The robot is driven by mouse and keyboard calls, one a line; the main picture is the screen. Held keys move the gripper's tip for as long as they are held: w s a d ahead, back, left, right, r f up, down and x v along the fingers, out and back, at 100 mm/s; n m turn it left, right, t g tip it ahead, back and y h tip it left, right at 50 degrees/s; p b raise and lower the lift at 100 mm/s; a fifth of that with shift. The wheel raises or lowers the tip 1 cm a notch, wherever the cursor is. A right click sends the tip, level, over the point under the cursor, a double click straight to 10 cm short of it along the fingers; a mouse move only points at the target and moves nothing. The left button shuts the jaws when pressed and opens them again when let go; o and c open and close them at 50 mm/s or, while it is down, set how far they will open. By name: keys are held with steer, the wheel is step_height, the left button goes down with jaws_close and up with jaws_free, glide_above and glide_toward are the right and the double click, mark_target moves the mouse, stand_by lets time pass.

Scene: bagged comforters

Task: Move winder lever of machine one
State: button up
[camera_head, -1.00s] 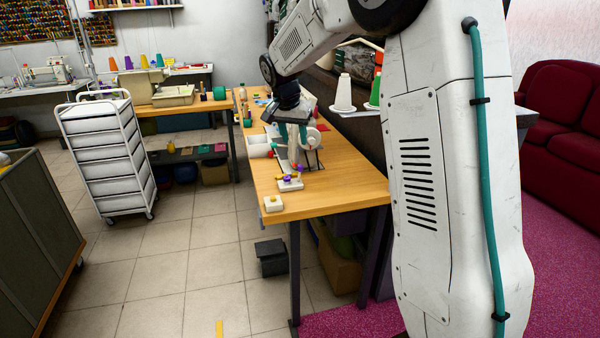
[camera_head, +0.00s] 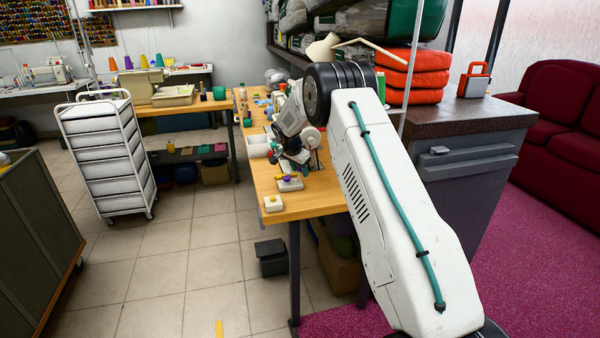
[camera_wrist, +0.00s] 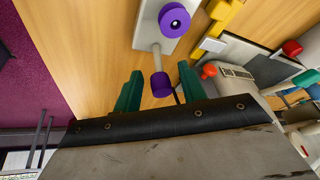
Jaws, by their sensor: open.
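The winder is a small white base (camera_head: 290,184) on the wooden table with a purple top. In the wrist view its white plate (camera_wrist: 147,34) carries a purple wheel (camera_wrist: 174,20). A short lever with a purple tip (camera_wrist: 161,86) sticks out from the plate toward me. My gripper (camera_wrist: 159,80) is open, with one green finger on each side of the purple tip; I see no clear contact. In the head view my gripper (camera_head: 300,168) is low over the table beside the sewing machine, which my arm largely hides.
A white box with a yellow knob (camera_head: 273,203) sits at the table's front left corner. In the wrist view, red, orange and green knobs of the machine (camera_wrist: 256,80) lie close to the right. Folded orange covers (camera_head: 412,76) lie on the dark counter (camera_head: 455,118).

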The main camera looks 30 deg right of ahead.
steer(key=shift+x, duration=0.85)
jaws_close()
steer(key=shift+w+a+h, duration=0.1)
steer(key=shift+a+h, duration=0.4)
steer(key=shift+h, duration=0.4)
steer(key=shift+w+a+n+g+h, duration=0.1)
steer(key=shift+a+n+g+h, duration=0.15)
steer(key=shift+h, duration=0.55)
steer(key=shift+w+a+n+g+h, duration=0.1)
steer(key=shift+a+n+g+h, duration=0.2)
steer(key=shift+h, duration=0.5)
steer(key=shift+d+f, duration=0.1)
jaws_free()
